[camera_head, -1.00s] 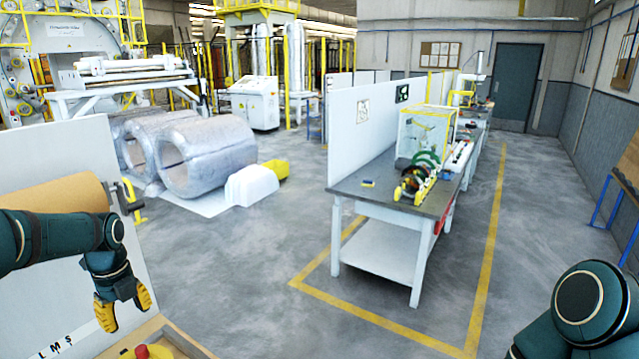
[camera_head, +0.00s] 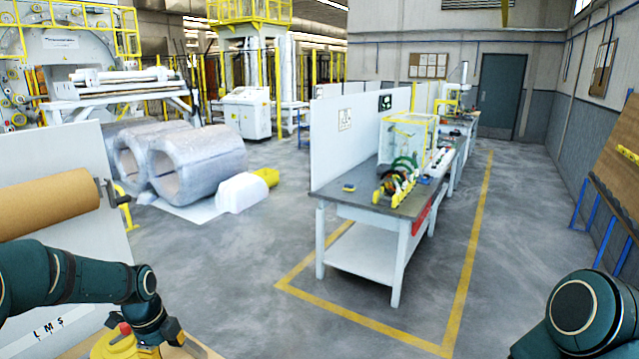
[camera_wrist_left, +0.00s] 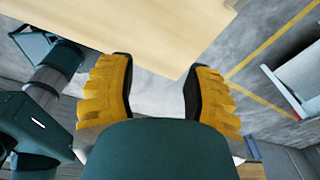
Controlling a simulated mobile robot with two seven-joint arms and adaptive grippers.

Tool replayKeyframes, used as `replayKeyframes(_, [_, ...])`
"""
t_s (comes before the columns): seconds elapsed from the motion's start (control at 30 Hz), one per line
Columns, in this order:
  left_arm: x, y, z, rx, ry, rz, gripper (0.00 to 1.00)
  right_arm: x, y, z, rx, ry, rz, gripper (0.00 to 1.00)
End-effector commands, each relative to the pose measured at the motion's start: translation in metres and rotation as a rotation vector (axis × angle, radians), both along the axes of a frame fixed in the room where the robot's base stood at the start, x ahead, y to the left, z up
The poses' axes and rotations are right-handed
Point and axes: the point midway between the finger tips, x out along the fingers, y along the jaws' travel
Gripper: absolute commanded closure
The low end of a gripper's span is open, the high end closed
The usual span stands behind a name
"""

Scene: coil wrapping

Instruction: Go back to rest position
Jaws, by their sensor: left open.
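My left gripper (camera_wrist_left: 157,85) is open and empty in the left wrist view, its two yellow fingers spread apart. A pale wooden surface (camera_wrist_left: 140,30) lies beyond the fingertips, with grey floor past its edge.
A red-topped yellow object (camera_head: 118,342) sits close beside my left wrist. A brown paper roll (camera_head: 45,202) is at the left. A workbench (camera_head: 350,205) with equipment stands centre right. Wrapped coils (camera_head: 197,160) lie at the back left. Floor in the middle is clear.

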Motion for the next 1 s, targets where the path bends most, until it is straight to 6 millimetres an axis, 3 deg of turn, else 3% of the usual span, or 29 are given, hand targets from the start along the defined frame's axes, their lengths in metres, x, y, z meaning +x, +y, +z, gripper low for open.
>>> replayKeyframes(0.1, [-0.005,-0.049,-0.044,-0.077,0.01,0.209,0.5,0.0,0.0,0.0,0.0,0.0,0.001,1.0])
replayKeyframes(0.27, [-0.023,-0.115,-0.096,-0.185,0.046,0.557,0.5,0.0,0.0,0.0,0.0,0.001,0.0,1.0])
replayKeyframes(0.5, [-0.077,-0.197,-0.152,-0.313,0.162,1.113,0.5,0.0,0.0,0.0,0.0,0.0,0.0,1.0])
replayKeyframes(0.7, [-0.126,-0.239,-0.175,-0.368,0.26,1.516,0.5,0.0,0.0,0.0,0.0,0.0,0.0,1.0])
replayKeyframes(0.87, [-0.163,-0.258,-0.185,-0.388,0.324,1.789,0.5,0.0,0.0,0.0,0.0,0.0,0.0,1.0])
replayKeyframes(1.0, [-0.162,-0.259,-0.222,-0.389,0.32,1.803,0.5,-0.002,0.002,-0.038,-0.002,0.006,0.004,1.0])
